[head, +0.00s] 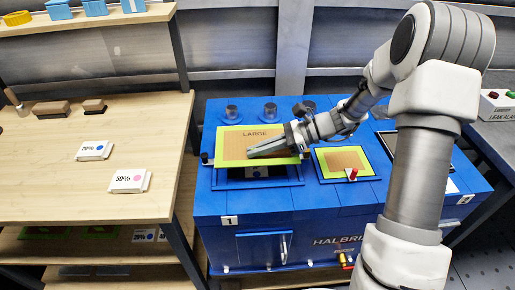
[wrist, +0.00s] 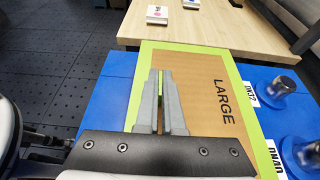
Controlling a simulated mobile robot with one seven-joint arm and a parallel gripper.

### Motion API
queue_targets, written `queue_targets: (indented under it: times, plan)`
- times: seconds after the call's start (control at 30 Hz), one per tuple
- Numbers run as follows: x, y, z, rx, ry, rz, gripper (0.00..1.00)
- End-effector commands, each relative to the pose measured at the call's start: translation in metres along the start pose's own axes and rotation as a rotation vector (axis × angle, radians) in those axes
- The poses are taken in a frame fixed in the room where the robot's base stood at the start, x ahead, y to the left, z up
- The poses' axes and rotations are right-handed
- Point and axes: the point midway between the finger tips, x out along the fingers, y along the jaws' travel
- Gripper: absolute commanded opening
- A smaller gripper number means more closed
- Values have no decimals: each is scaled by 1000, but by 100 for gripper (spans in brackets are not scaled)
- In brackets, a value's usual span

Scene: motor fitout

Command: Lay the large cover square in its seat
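The large cover (head: 228,143) is a flat brown panel with a lime-green border and the word LARGE. It is over the left part of the blue machine's top and also shows in the wrist view (wrist: 205,78). My gripper (head: 252,152) lies across the cover. In the wrist view its fingers (wrist: 160,78) are close together on a narrow green piece of the cover. The cover appears raised above its seat (head: 292,183), a dark-edged recess whose front part shows below the cover. The rest of the seat is hidden, so the alignment cannot be told.
A smaller green-edged cover (head: 343,160) with a red knob sits to the right on the blue machine (head: 265,208). Grey cylinders (head: 270,112) stand behind the large cover. A wooden bench (head: 60,195) with labelled boxes (head: 128,181) is at left.

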Motion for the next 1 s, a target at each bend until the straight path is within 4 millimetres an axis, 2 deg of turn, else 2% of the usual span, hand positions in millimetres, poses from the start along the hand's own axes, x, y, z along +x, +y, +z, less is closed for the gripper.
queue_targets:
  times: [0.37,1.0]
  plan:
    - [1,0,-2,0,0,0,0]
    - [11,0,-26,1,0,0,0]
